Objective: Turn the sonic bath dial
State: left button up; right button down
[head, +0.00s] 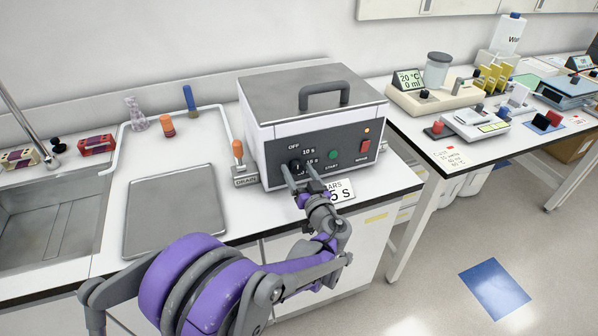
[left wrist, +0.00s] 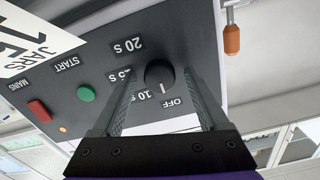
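The sonic bath (head: 312,110) is a white box with a grey lid, a lid handle and a dark front panel. Its black dial (left wrist: 160,74) is near the left end of the panel, with OFF, 10 s, 15 s and 20 s labels around it. The dial's white mark shows in the left wrist view near the OFF and 10 s labels. My left gripper (head: 299,171) is open at the panel, its fingers on either side of the dial. I cannot tell whether they touch it. In the head view the fingers partly cover the dial and labels. My right gripper is not in view.
A green START button (head: 333,154) and red MAINS switch (head: 366,146) are right of the dial. A grey tray (head: 175,212) lies farther left.

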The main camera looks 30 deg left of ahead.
pick_arm(q)
grip_shut()
jog(key=shift+m, duration=0.3)
jog(key=m+b, duration=0.1)
jog(key=m, duration=0.3)
jog(key=m+b, duration=0.1)
jog(key=m, duration=0.4)
jog(key=shift+f+m, duration=0.1)
jog(key=shift+m, duration=0.3)
jog(key=m, duration=0.4)
jog(key=shift+b, duration=0.35)
jog(key=shift+m+b, duration=0.45)
jog(key=shift+m, duration=2.25)
